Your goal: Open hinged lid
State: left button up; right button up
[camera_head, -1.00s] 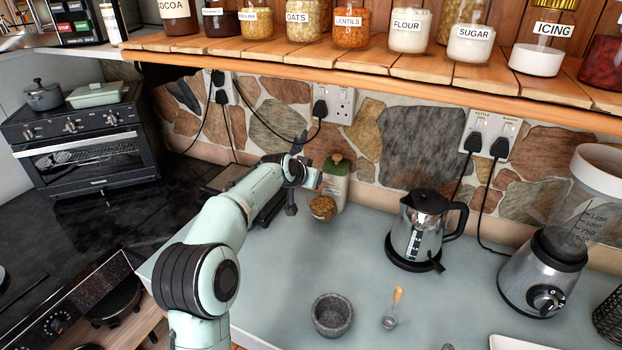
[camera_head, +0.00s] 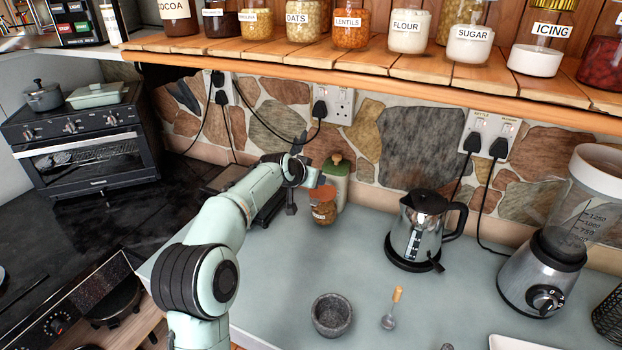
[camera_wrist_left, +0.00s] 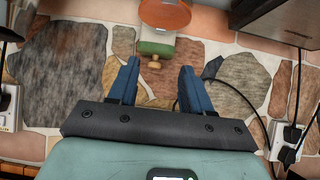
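In the left wrist view, an orange disc with a grey rim, apparently the jar's lid (camera_wrist_left: 166,13), shows at the top edge. The lid looks to be over the jar's mouth; its hinge cannot be made out. My left gripper (camera_head: 318,181) is just behind and above the jar. In the left wrist view its blue fingers (camera_wrist_left: 159,80) are apart with nothing between them. Contact with the jar cannot be told. My right gripper is not in view.
A green canister (camera_head: 338,182) with a wooden knob stands close behind the jar. A kettle (camera_head: 427,228) is to the right, a blender (camera_head: 545,270) further right. The shelf (camera_head: 390,70) overhangs the counter.

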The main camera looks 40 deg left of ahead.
pick_arm(q)
jog(key=shift+f, duration=0.1)
jog(key=b+v, duration=0.2)
jog(key=v, duration=1.1)
jog(key=shift+s, duration=0.15)
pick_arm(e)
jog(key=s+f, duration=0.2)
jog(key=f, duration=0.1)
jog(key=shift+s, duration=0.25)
pick_arm(q)
jog(key=shift+d, duration=0.1)
